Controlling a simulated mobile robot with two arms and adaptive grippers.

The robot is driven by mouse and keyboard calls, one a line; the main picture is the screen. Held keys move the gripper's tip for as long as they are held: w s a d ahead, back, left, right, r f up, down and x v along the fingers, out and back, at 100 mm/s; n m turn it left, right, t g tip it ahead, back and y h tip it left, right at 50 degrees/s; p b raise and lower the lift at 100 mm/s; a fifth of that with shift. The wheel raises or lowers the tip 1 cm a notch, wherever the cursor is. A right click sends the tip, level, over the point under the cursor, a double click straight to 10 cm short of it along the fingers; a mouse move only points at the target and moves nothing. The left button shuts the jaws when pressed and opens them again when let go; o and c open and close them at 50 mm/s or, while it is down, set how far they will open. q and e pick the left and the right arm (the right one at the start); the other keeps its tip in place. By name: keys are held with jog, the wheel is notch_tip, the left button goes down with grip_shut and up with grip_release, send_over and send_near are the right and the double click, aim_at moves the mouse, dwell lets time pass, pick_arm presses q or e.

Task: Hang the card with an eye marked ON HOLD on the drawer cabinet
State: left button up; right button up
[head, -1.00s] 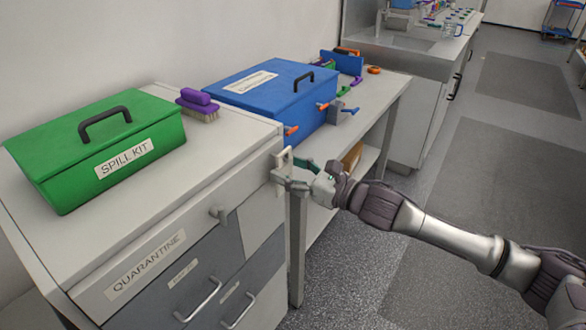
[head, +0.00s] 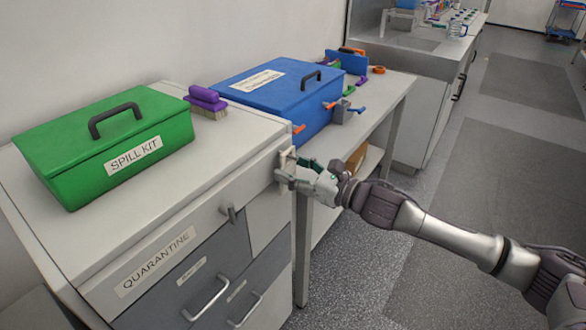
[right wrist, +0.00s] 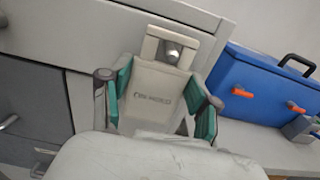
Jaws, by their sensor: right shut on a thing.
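The pale card (right wrist: 157,95) marked ON HOLD is upright between the teal-padded fingers of my right gripper (right wrist: 158,94), which is shut on it. The card's eye (right wrist: 171,47) is at its top, and a round metal peg (right wrist: 172,52) on the cabinet front shows within the opening. I cannot tell whether the peg passes through it or sits behind it. In the head view the card (head: 286,160) and my right gripper (head: 291,172) are at the right end of the drawer cabinet (head: 262,180), close to its front. My left gripper is out of view.
A green spill kit box (head: 60,175) and a purple brush (head: 205,98) stand on the cabinet top. A blue box (head: 255,100) stands on the bench (head: 375,103) to the right.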

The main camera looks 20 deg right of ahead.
jog(key=o, duration=0.9)
jog(key=shift+v, duration=6.05)
